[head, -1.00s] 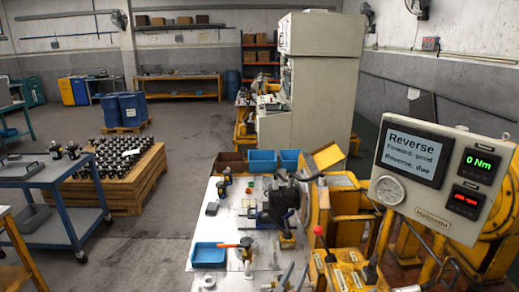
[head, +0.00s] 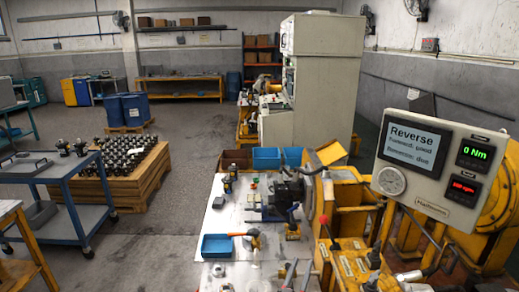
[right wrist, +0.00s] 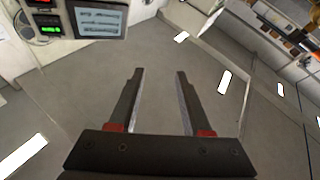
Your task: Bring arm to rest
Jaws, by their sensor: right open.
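A panel with a screen (right wrist: 100,20) shows upside down at the top left of that view. A dark motor (head: 288,190) sits on the white bench (head: 232,212), beyond the gripper. The rest of my right arm is hard to make out. My left gripper is not in view.
A blue tray (head: 216,247) and an orange-handled hammer (head: 236,234) lie on the bench. A yellow machine with levers (head: 345,262) and a test panel (head: 446,168) reading "Reverse" stand at the right. A blue cart (head: 70,172) stands at the left, with open floor between.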

